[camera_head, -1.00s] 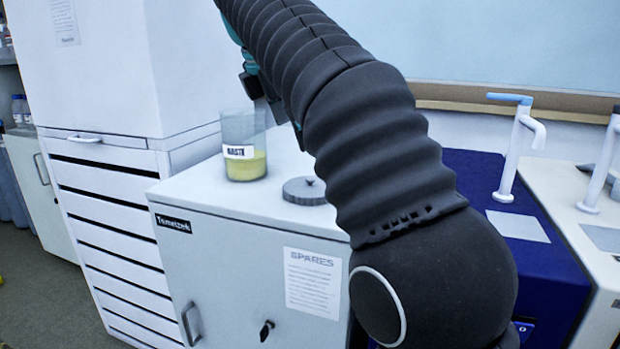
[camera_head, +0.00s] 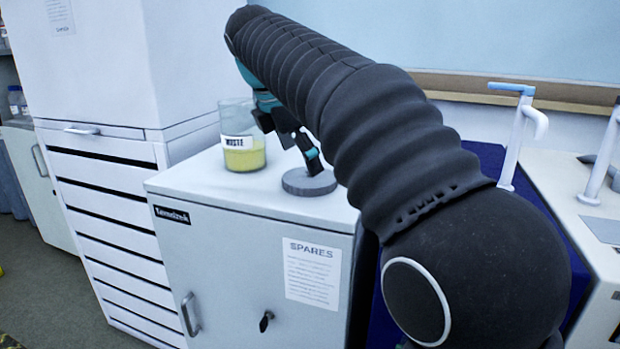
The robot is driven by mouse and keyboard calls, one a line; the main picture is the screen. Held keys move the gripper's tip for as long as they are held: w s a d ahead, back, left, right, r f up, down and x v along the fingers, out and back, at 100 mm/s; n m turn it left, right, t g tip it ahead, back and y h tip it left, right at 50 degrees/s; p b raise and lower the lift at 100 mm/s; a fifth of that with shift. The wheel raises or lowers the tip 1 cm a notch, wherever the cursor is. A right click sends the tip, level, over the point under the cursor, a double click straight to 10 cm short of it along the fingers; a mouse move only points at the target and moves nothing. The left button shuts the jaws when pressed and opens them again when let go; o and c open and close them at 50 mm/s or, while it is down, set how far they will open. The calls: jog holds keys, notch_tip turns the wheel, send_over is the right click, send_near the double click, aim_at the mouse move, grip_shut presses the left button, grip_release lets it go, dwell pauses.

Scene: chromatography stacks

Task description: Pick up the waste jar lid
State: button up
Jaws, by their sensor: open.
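The waste jar lid (camera_head: 308,184) is a grey round disc lying flat on top of the white spares cabinet (camera_head: 215,190). The waste jar (camera_head: 240,140) is clear glass with a "WASTE" label and yellow contents, standing open to the left of the lid. My gripper (camera_head: 296,158) is open, with its dark fingers just above the lid and to the right of the jar. One fingertip is close over the lid's middle, where the knob is hidden. I cannot tell whether it touches. My arm hides part of the cabinet top behind.
A tall white drawer unit (camera_head: 110,190) stands left of the cabinet. A dark blue unit (camera_head: 545,215) and white taps (camera_head: 518,140) are to the right. The wall is close behind. The cabinet's front top edge is clear.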

aim_at(313, 179)
jog(key=x, duration=0.1)
jog(key=b+x, duration=0.1)
jog(key=x, duration=0.3)
jog(key=shift+w+d, duration=0.1)
jog(key=shift+d, duration=0.2)
jog(key=shift+r, duration=0.1)
jog(key=c, duration=0.9)
